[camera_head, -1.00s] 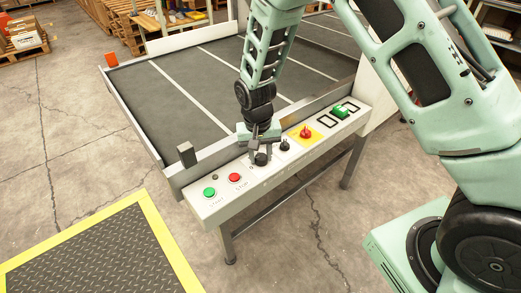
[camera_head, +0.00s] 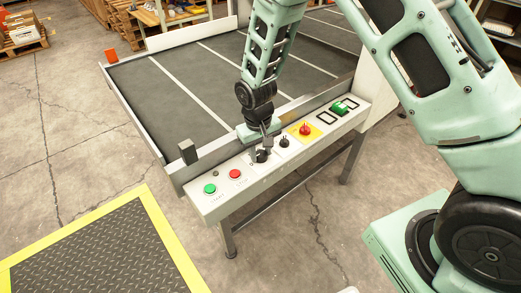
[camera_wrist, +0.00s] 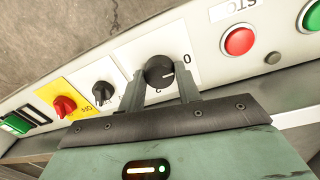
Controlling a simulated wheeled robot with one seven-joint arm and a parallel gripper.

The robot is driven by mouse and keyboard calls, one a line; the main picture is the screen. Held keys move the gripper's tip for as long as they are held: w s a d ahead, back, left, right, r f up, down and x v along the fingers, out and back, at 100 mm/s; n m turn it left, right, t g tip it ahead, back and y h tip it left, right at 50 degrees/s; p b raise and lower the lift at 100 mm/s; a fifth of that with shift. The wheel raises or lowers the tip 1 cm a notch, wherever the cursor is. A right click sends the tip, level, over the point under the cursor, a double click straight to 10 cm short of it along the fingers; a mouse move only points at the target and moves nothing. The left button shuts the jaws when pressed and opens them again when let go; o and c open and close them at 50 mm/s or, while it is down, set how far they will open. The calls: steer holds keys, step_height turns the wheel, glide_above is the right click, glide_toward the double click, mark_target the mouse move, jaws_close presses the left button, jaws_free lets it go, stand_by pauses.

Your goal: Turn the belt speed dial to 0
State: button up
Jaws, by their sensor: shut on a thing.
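A black round dial (camera_wrist: 158,68) sits on a white plate marked 0 in the wrist view. Its white pointer line points right, a little below the 0 mark. My gripper (camera_wrist: 160,88) is shut on this dial, one finger on each side of it. In the head view the dial (camera_head: 261,156) shows partly below my gripper (camera_head: 266,146) on the sloping control panel (camera_head: 222,206). Other markings around the dial are partly hidden by my fingers.
Beside the dial are a smaller black knob (camera_wrist: 103,92), a red switch on yellow (camera_wrist: 65,105) and a green switch (camera_wrist: 15,124). On the other side are a red button (camera_wrist: 240,40) and a green button (camera_head: 210,189). The conveyor belt (camera_head: 175,95) lies behind the panel.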

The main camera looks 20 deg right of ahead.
mark_target(258, 155)
steer(key=o, duration=1)
steer(key=shift+c, duration=0.2)
steer(key=shift+r, duration=0.15)
step_height(258, 155, up, 17)
steer(key=a, duration=0.1)
steer(key=shift+p, duration=0.35)
steer(key=shift+s+r, duration=0.1)
